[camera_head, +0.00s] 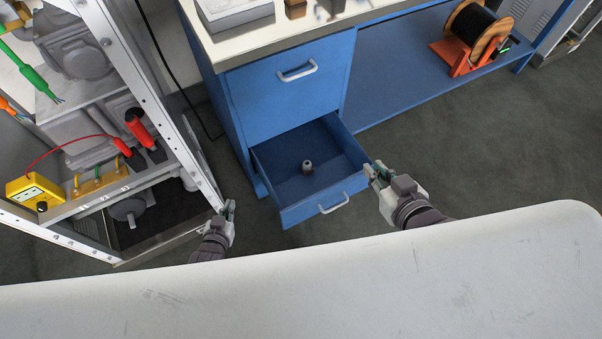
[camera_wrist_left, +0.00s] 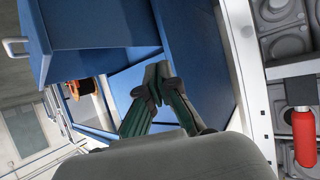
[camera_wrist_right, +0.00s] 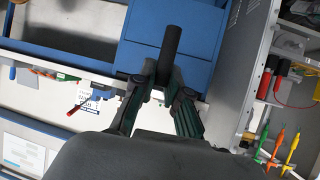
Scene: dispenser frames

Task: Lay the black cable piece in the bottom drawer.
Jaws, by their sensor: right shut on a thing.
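The black cable piece (camera_wrist_right: 171,45) is a short dark cylinder in the right wrist view. My right gripper (camera_wrist_right: 163,80) is shut on it, and the piece sticks out past the fingertips. In the head view my right gripper (camera_head: 376,172) is at the right side of the open bottom drawer (camera_head: 285,190); the piece is hard to make out there. A small grey cylindrical part (camera_head: 308,167) stands in the drawer. My left gripper (camera_head: 230,208) is left of the drawer, by the metal rack. In the left wrist view its fingertips (camera_wrist_left: 157,72) meet with nothing visible between them.
The closed upper drawer (camera_head: 290,85) is above the open one. A metal rack (camera_head: 165,115) with machine parts and a yellow meter (camera_head: 35,190) stands left. A cable spool (camera_head: 473,32) on an orange stand is at the back right. Most of the drawer floor is bare.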

